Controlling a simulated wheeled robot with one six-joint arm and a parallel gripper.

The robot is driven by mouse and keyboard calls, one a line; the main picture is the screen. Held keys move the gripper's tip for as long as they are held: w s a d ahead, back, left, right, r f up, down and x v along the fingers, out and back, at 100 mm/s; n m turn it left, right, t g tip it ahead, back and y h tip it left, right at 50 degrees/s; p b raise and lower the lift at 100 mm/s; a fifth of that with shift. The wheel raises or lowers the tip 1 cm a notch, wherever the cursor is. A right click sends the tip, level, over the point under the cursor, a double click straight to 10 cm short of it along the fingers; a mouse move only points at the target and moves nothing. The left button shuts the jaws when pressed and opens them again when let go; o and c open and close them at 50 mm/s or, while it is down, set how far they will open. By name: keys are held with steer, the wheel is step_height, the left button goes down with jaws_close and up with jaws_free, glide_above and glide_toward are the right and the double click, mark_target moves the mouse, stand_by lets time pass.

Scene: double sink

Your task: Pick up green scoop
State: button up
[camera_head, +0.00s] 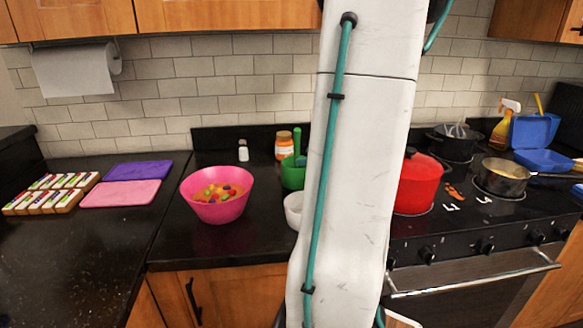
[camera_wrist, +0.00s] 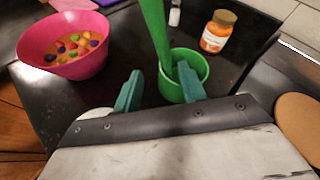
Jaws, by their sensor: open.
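A green scoop (camera_head: 297,142) stands upright with its lower end in a green cup (camera_head: 291,177) on the dark counter. In the wrist view the scoop's handle (camera_wrist: 156,32) rises out of the green cup (camera_wrist: 171,86), near the middle. My gripper (camera_wrist: 159,82) is open, with its two teal fingers apart and the cup beyond and between their tips. Nothing is held. In the head view my arm covers the right part of the cup, and my gripper is mostly hidden.
A pink bowl (camera_head: 216,196) of colourful pieces stands left of the cup. An orange-labelled jar (camera_head: 284,147) and a small white shaker (camera_head: 243,151) stand behind. A white bowl (camera_head: 293,211) is in front. A red pot (camera_head: 420,183) sits on the stove at right.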

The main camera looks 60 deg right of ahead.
steer(key=x, duration=0.5)
steer(key=d+x, duration=0.1)
steer(key=x, duration=0.2)
steer(key=shift+s, duration=0.1)
jaws_close()
